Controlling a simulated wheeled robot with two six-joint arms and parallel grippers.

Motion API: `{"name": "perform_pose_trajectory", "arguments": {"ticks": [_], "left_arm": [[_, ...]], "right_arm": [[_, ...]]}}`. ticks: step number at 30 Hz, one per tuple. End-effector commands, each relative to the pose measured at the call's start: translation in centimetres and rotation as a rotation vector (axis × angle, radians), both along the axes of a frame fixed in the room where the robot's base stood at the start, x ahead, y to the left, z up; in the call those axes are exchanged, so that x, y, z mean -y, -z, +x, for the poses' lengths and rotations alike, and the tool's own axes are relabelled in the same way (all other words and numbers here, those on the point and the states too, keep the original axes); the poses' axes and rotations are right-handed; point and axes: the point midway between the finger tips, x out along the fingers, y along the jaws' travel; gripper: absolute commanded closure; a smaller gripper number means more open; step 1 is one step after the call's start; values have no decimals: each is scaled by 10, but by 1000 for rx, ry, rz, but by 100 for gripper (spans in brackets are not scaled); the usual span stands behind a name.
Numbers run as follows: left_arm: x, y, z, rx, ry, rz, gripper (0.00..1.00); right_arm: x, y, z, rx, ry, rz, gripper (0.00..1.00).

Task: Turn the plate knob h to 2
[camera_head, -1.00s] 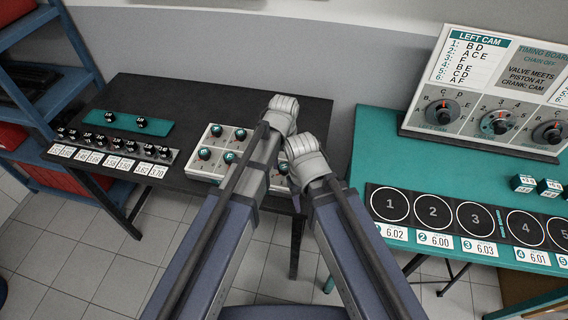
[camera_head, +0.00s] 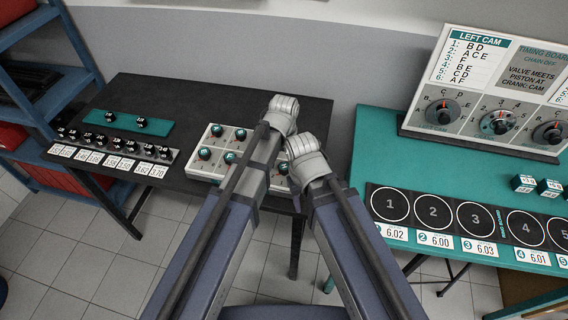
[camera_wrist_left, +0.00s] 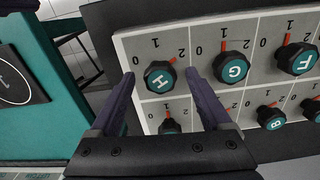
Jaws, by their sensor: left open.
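Plate knob H (camera_wrist_left: 159,77) is a dark knob with a teal cap, on a light plate (camera_wrist_left: 140,45) marked 0, 1 and 2 around it. Its red pointer leans up and right, close to the 2 mark. My left gripper (camera_wrist_left: 160,74) is open, one finger on each side of knob H; I cannot tell whether they touch it. In the head view the plate (camera_head: 246,126) is partly covered by my arms, and knob H cannot be made out. My left wrist (camera_head: 283,110) is over the plate's right side.
Knob G (camera_wrist_left: 233,67) and knob F (camera_wrist_left: 298,58) are close on the right, with other knobs below. A row of black parts (camera_head: 118,143) stands on the black table's left. A teal table (camera_head: 372,150) with a timing board (camera_head: 490,90) is at right.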

Motion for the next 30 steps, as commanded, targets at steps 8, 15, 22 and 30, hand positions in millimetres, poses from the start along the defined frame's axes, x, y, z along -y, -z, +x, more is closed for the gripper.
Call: {"name": "perform_pose_trajectory", "arguments": {"ticks": [8,15,22,30], "left_arm": [[0,-12,0,0,0,0,19],[0,-41,0,0,0,0,19],[0,-71,0,0,0,0,19],[0,-79,0,0,0,0,19]], "right_arm": [[0,-12,0,0,0,0,50],[0,-41,0,0,-1,0,50],[0,-71,0,0,-2,0,50],[0,-78,0,0,-2,0,50]]}}
